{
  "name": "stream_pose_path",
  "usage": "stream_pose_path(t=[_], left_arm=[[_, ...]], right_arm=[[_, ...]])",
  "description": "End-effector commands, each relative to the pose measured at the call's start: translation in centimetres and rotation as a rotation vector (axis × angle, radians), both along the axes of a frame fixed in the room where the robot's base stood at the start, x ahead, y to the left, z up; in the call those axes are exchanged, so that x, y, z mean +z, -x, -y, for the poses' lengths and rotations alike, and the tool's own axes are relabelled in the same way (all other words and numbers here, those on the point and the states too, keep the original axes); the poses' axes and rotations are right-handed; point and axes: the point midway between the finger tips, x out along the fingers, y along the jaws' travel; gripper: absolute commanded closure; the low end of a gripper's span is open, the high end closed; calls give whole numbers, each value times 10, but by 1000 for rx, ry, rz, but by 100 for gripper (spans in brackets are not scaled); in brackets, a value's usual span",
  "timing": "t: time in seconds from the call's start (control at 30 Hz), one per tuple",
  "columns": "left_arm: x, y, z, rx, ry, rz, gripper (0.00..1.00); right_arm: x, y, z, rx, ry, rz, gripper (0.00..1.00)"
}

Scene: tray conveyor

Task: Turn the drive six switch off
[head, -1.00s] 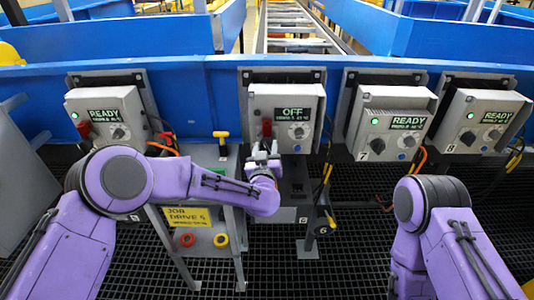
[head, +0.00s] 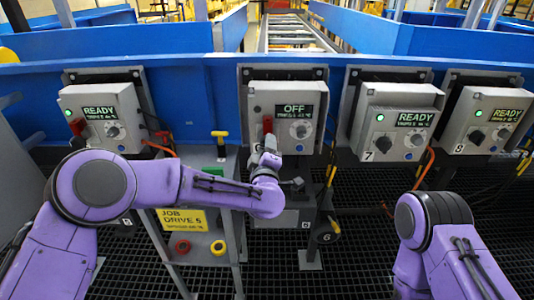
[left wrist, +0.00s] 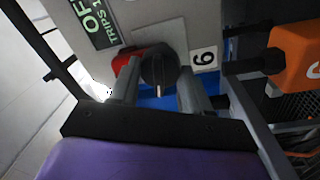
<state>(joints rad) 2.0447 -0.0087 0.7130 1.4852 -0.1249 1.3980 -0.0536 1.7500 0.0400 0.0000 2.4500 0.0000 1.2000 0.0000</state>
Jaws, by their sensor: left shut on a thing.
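The drive six control box (head: 258,97) is grey, with a display (head: 294,111) reading OFF. Its black rotary switch (left wrist: 158,66) shows in the left wrist view, beside a red part (left wrist: 125,56) and a numbered tag (left wrist: 204,58) turned on its side. The red part also shows in the head view (head: 267,124). My left gripper (head: 267,150) is at the lower left of the box. In the left wrist view its fingers (left wrist: 158,88) are shut on the black switch, one on each side. In the head view the gripper hides the switch. My right gripper is outside the frame.
Similar boxes reading READY with green lights stand at the left (head: 100,115), right (head: 400,120) and far right (head: 490,120). A stand with a yellow job sign (head: 182,219) is below my left forearm. An orange part (left wrist: 295,55) is right of the gripper.

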Motion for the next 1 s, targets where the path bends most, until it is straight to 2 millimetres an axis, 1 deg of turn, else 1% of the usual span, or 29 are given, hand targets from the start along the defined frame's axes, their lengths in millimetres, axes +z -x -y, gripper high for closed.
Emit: stream_pose_path(t=[0.03,0.1,0.4,0.6,1.0], left_arm=[[-3,0,0,0,32,1,83],[-2,0,0,0,77,0,83],[-2,0,0,-1,209,-1,83],[-1,0,0,0,241,-1,83],[-1,0,0,0,248,-1,83]], right_arm=[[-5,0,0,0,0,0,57],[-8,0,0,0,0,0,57],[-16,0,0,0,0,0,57],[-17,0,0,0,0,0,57],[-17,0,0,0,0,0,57]])
